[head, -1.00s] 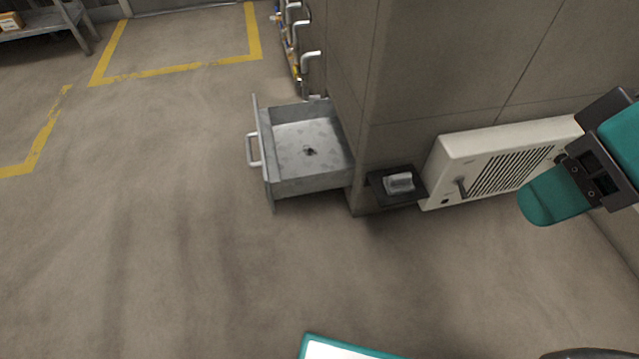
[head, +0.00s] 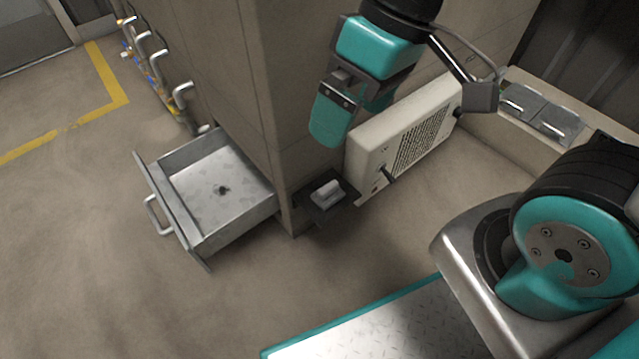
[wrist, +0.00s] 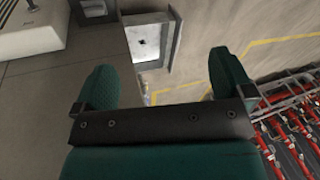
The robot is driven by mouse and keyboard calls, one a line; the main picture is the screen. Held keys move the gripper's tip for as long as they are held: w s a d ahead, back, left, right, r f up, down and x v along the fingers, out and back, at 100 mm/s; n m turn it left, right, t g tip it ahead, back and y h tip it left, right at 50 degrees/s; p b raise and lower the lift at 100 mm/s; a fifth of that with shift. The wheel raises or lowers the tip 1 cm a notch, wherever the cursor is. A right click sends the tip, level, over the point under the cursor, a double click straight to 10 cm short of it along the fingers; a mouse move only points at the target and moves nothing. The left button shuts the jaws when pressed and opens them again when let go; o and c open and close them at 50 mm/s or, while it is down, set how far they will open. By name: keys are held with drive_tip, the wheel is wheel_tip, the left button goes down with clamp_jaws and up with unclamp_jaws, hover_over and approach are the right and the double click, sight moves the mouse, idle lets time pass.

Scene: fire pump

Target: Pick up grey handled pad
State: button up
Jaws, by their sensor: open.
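The grey handled pad (head: 327,191) is a small light-grey block on a dark shelf (head: 345,207) at the foot of the wall corner. It also shows small at the top left of the wrist view (wrist: 93,8). My gripper (head: 332,122) hangs above and slightly behind the shelf in the head view, apart from the pad. In the wrist view its two green fingers (wrist: 163,80) are spread wide with nothing between them. The pad's underside is hidden.
An open metal drawer (head: 170,160) with a small dark item inside juts out left of the shelf. A cream vented box (head: 405,135) with a lever stands right of it. A row of handles (head: 160,62) lines the wall. The floor at left is clear.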

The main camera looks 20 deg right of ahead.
drive_tip(key=w+d+f+m+h+b, duration=0.1)
drive_tip(key=w+d+f+m+b, duration=0.1)
drive_tip(key=w+f, duration=0.6)
drive_tip(key=h+b, duration=0.3)
hover_over(328, 187)
drive_tip(key=s, duration=0.1)
wheel_tip(328, 187, down, 14)
drive_tip(key=shift+m, duration=0.4)
drive_tip(key=f+b, duration=0.2)
drive_tip(key=f, duration=0.2)
drive_tip(key=f+b, duration=0.3)
drive_tip(key=f, duration=0.1)
drive_tip(key=f+b, duration=0.2)
drive_tip(key=f, duration=0.3)
drive_tip(key=shift+w+d+b, duration=0.2)
drive_tip(key=shift+d+b, duration=0.15)
drive_tip(key=shift+b, duration=0.05)
drive_tip(key=f+b, duration=0.1)
drive_tip(key=f, duration=0.1)
drive_tip(key=f+b, duration=0.3)
drive_tip(key=b, duration=0.1)
drive_tip(key=shift+w+a+f, duration=0.25)
drive_tip(key=shift+a+f, duration=0.1)
drive_tip(key=shift+f, duration=0.05)
drive_tip(key=shift+r, duration=0.15)
drive_tip(key=c, duration=0.8)
